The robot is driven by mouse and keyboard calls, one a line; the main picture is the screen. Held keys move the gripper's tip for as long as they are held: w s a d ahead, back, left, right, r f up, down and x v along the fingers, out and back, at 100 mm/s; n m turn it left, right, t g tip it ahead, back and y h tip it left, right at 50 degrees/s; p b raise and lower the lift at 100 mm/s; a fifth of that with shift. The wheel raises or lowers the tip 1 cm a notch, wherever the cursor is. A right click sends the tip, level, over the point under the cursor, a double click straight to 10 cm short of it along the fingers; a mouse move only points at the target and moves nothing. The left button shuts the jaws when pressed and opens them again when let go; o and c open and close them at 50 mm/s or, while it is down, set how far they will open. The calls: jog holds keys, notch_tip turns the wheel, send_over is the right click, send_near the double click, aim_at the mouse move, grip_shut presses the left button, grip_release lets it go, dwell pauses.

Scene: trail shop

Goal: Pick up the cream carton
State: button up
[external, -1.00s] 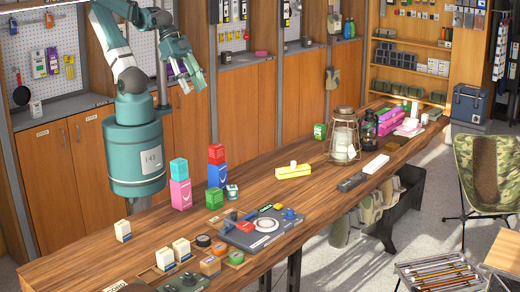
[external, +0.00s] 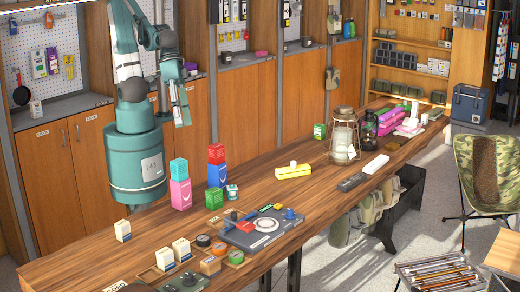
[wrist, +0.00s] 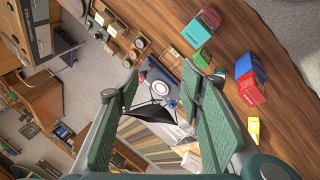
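Several cream cartons with blue lower parts show in the external view. One cream carton (external: 123,231) stands alone on the left part of the wooden table, and two more, a left one (external: 165,258) and a right one (external: 181,250), stand close together near the front edge. I cannot tell which one the task means. My gripper (external: 181,108) hangs high, behind and above the table, well away from all of them. In the wrist view its two fingers (wrist: 165,115) are wide apart with nothing held between them.
A grey device (external: 255,232) and small round tins lie at the front. A yellow block (external: 294,171) and a lantern (external: 343,138) stand farther right. The table between has free room.

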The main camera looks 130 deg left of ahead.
jog(key=w+d+f+n+g+h+b, duration=0.1)
jog(key=w+d+f+n+g+b, duration=0.15)
jog(key=d+f+n, duration=0.75)
jog(key=n+g+h+b, duration=0.1)
jog(key=n+g+b, duration=0.1)
jog(key=b, duration=0.2)
send_over(123, 222)
jog(key=a, duration=0.2)
jog(key=shift+a+f, duration=0.1)
jog(key=shift+f, duration=7.1)
jog(key=shift+x, duration=1.3)
jog(key=shift+b+x, duration=0.5)
jog(key=shift+x, duration=2.1)
